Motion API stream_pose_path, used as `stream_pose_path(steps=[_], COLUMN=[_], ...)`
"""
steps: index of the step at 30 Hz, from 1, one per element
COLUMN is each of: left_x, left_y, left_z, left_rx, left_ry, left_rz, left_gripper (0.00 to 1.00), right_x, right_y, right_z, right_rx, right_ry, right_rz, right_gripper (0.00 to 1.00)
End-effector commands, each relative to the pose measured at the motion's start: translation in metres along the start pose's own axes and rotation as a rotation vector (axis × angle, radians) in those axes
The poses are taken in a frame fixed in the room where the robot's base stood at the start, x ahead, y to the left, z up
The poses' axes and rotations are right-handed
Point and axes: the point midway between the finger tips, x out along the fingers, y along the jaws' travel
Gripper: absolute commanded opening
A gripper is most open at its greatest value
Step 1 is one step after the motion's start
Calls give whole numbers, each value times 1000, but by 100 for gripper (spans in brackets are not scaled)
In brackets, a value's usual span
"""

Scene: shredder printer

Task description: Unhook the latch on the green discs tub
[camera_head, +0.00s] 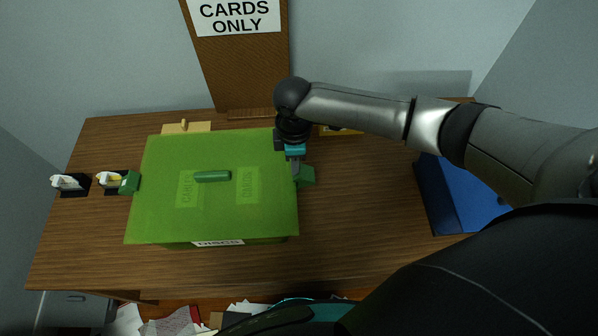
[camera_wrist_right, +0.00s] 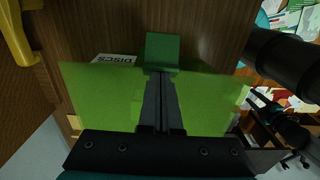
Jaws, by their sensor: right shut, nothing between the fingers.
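The green discs tub (camera_head: 160,220) stands on the wooden table with a flat green lid, a dark green handle (camera_head: 212,176) on top and a "DISCS" label (camera_head: 218,243) on its front. A small green latch block (camera_head: 306,175) sticks out at its right edge; it also shows in the right wrist view (camera_wrist_right: 162,48). My right gripper (camera_head: 296,172) is at the tub's right edge, beside this latch. Its fingers (camera_wrist_right: 158,74) are shut and empty, with tips at the latch; I cannot tell whether they touch. Another green block (camera_head: 130,183) is at the left edge.
A blue box (camera_head: 440,200) stands at the right of the table. Small black items with white parts (camera_head: 70,184) are at the far left. A "CARDS ONLY" sign (camera_head: 235,15) is on a brown board behind. The table in front of the tub is clear.

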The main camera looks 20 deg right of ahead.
Motion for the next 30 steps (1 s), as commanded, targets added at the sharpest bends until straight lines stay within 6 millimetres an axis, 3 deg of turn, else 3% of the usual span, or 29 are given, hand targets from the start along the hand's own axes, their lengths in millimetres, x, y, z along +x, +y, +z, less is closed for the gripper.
stream_pose_path(steps=[20, 30], left_x=[-15, -14], left_y=[0, 0], left_z=[-2, -2], left_rx=[0, 0], left_ry=[1, 1], left_rz=[0, 0], left_gripper=[50, 50], right_x=[0, 0], right_y=[0, 0], right_z=[25, 24], right_rx=[1, 0], right_ry=[-3, -1], right_rz=[-1, 0], right_gripper=[0, 0])
